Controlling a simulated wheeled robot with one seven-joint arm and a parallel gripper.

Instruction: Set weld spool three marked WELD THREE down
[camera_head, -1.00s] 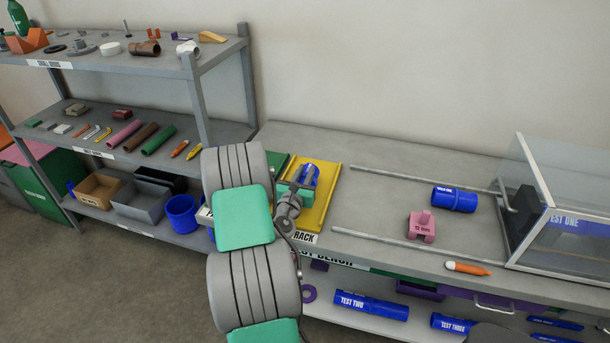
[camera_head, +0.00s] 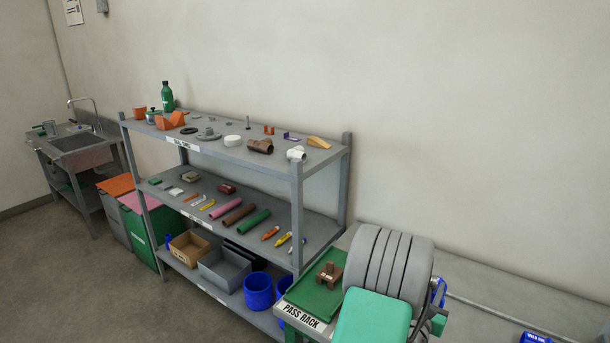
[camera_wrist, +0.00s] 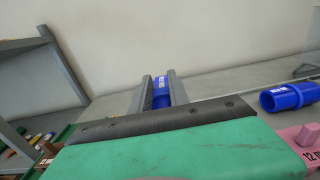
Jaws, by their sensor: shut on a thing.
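My gripper (camera_wrist: 161,90) is shut on a blue spool (camera_wrist: 161,99), which sits between its two grey fingers in the wrist view. Its white lettering is too small to read there. In the head view my arm hides most of the gripper, and only a sliver of the blue spool (camera_head: 438,290) shows beside the arm. The green pass rack (camera_head: 309,297), labelled PASS RACK, stands left of my arm with a brown block (camera_head: 329,276) on it.
Another blue spool (camera_wrist: 290,96) lies on the bench right of my gripper, near a pink block (camera_wrist: 305,140). A grey shelf (camera_head: 230,150) with several parts stands left of the bench. Blue tubs (camera_head: 259,291) sit on its lowest level. A sink (camera_head: 80,150) is at far left.

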